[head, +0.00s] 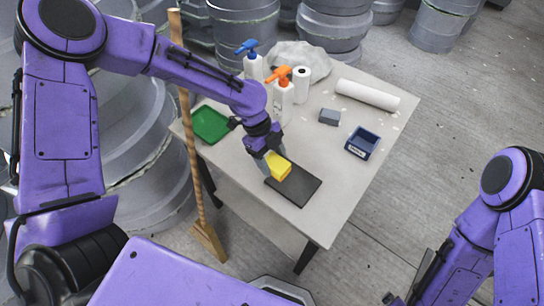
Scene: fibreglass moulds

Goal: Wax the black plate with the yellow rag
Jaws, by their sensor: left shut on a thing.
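The black plate (300,187) lies flat on the pale table near its front edge. The yellow rag (279,170) is a folded block at the plate's far left part. My left gripper (268,160) reaches down from the left and is shut on the rag. The rag appears to be at the plate's surface, but I cannot tell whether it touches. My right arm shows at the lower right, away from the table; part of its gripper may be at the bottom edge, but its fingers cannot be made out.
On the table (328,163) are a green tray (209,124), pump bottles with blue (247,47) and orange (279,75) tops, a paper roll (367,95), a grey block (329,117) and a blue bin (362,143). A broom (190,150) leans at the left. Large grey moulds (140,150) stand behind.

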